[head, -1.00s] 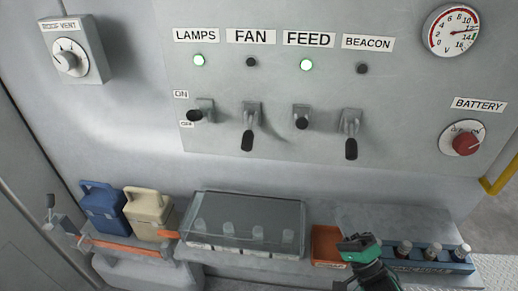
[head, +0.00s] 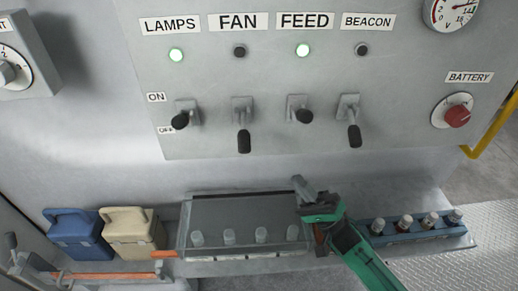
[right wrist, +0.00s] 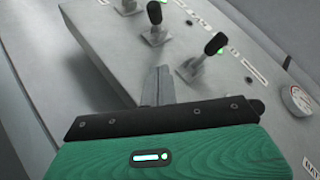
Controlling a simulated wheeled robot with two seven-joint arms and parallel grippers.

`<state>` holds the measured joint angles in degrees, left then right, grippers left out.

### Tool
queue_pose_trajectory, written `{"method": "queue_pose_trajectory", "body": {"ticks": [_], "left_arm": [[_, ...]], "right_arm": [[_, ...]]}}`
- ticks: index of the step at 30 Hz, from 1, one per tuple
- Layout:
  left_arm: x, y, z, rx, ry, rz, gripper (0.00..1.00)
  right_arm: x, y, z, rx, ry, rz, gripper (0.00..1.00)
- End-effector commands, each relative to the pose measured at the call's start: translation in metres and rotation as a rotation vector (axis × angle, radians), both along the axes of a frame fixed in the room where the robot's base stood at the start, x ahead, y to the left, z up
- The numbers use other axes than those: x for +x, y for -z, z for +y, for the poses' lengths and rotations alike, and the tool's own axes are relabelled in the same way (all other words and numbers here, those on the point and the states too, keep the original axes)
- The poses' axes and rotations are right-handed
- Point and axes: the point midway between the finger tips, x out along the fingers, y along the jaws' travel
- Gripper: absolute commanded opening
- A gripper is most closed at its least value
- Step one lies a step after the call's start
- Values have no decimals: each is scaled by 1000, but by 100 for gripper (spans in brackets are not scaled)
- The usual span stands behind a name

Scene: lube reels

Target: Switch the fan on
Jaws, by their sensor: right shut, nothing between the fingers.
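The FAN switch (head: 243,138) is on the wall panel under the FAN label (head: 238,21). Its black-tipped lever hangs down and the FAN lamp (head: 240,51) is dark. My right gripper (head: 300,186) is shut and empty, below the panel and to the lower right of the FAN switch, apart from it. In the right wrist view its closed fingers (right wrist: 158,86) point toward the panel, where two black-tipped levers show clearly; I cannot tell surely which switches these are. My left gripper is not in view.
The LAMPS switch (head: 184,115) and FEED switch (head: 301,112) stick out, their lamps lit green. The BEACON lever (head: 353,134) hangs down, its lamp dark. Below stand a clear-lidded box (head: 215,209), a blue bottle rack (head: 380,238), and blue (head: 75,233) and beige (head: 130,231) canisters.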

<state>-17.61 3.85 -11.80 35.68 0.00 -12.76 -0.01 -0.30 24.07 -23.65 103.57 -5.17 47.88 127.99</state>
Motion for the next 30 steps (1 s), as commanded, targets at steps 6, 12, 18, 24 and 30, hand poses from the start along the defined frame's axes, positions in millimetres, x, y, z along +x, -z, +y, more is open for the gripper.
{"method": "queue_pose_trajectory", "body": {"ticks": [6,12,18,24,30], "left_arm": [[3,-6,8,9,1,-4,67],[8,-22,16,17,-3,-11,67],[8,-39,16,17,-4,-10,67],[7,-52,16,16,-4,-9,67],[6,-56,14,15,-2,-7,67]], "right_arm": [[5,-11,7,2,1,-2,0],[21,-40,29,3,1,-2,0],[39,-70,55,3,1,-2,0],[35,-85,79,4,1,2,0],[31,-89,91,0,1,0,0]]}}
